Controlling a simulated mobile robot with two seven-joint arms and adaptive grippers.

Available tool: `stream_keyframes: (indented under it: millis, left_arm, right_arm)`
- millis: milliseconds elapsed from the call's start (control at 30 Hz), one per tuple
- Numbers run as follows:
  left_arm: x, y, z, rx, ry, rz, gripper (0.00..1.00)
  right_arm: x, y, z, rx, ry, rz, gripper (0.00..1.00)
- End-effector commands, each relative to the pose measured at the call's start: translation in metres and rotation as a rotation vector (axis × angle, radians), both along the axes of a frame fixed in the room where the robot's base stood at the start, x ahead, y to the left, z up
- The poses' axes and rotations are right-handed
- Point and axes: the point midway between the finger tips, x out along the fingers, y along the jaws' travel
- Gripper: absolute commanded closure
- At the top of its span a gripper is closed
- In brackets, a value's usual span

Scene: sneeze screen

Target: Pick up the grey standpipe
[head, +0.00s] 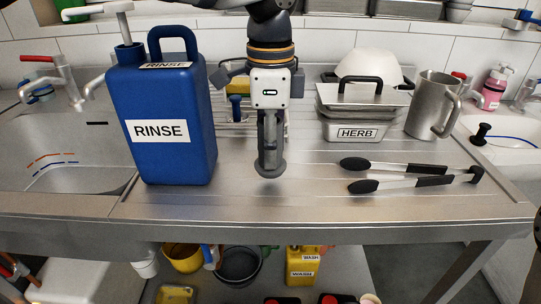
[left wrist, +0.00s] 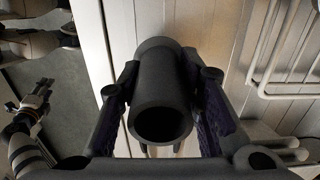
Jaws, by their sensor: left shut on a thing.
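My left gripper (head: 270,140) points down over the middle of the steel counter in the head view. It is shut on the grey standpipe (head: 271,165), a plain dark grey tube. The left wrist view shows the tube between the two finger pads, with its round open end (left wrist: 162,124) facing the camera. In the head view the fingers hide much of the tube, and I cannot tell whether its lower end touches the counter. Part of what looks like my other arm, with a small gripper (left wrist: 44,88), shows at the left of the wrist view; its jaws are too small to read.
A blue RINSE jug (head: 160,105) stands close left of the gripper, beside the sink (head: 60,150). A wire rack (head: 240,118) is behind. A HERB container (head: 357,132), metal jug (head: 430,105) and black-handled tongs (head: 410,168) are right. The front counter strip is clear.

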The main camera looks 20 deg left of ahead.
Motion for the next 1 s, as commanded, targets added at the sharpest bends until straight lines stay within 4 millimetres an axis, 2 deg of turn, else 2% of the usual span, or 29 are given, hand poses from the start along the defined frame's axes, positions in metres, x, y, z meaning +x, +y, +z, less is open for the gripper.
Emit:
stream_keyframes:
  millis: [33,233,300,400,533,700,1000]
  left_arm:
    - [-0.005,-0.003,0.016,0.001,-0.010,-0.002,0.96]
    - [-0.051,-0.022,0.078,0.002,-0.021,-0.003,0.96]
    - [-0.074,-0.031,0.084,0.003,-0.017,-0.005,0.96]
    - [-0.097,-0.041,0.091,0.002,-0.008,-0.003,0.96]
    - [-0.118,-0.051,0.100,0.001,-0.004,-0.002,0.96]
    - [-0.129,-0.055,0.104,0.000,-0.001,-0.001,0.96]
    - [-0.129,-0.055,0.104,-0.001,-0.001,-0.001,0.96]
  right_arm:
    - [0.003,0.000,0.003,0.000,-0.011,0.000,0.60]
    - [0.019,0.000,0.017,0.000,-0.071,-0.001,0.60]
    - [0.021,0.000,0.019,0.000,-0.079,-0.001,0.60]
    - [0.019,0.000,0.017,0.000,-0.069,-0.001,0.60]
    - [0.018,0.000,0.016,0.000,-0.066,-0.001,0.60]
    - [0.018,0.000,0.016,0.000,-0.066,-0.001,0.60]
    - [0.018,0.000,0.016,0.000,-0.066,-0.001,0.60]
